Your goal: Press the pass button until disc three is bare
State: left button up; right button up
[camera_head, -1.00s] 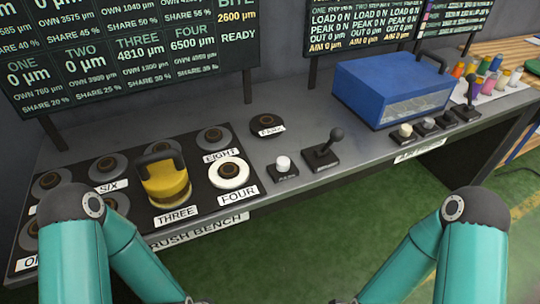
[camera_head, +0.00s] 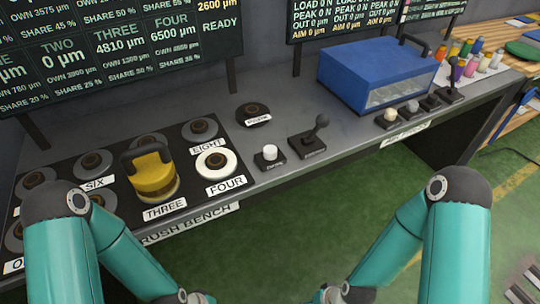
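A small base with a round white button (camera_head: 269,153) stands on the grey bench right of the discs; its label is too small to read. A yellow block with a dark handle (camera_head: 155,177) stands on place THREE and hides the disc there. The screen (camera_head: 120,45) shows THREE at 4810 µm, FOUR at 6500 µm and READY. My teal arms come in from the lower left and lower right.
Disc FOUR (camera_head: 216,162) has a white ring; other discs around it are dark. A lever (camera_head: 314,137) stands right of the button. A blue box (camera_head: 375,75) and several knobs are farther right. A loose dark disc (camera_head: 253,114) lies behind the button. The bench front is clear.

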grip_shut()
dwell(1.4)
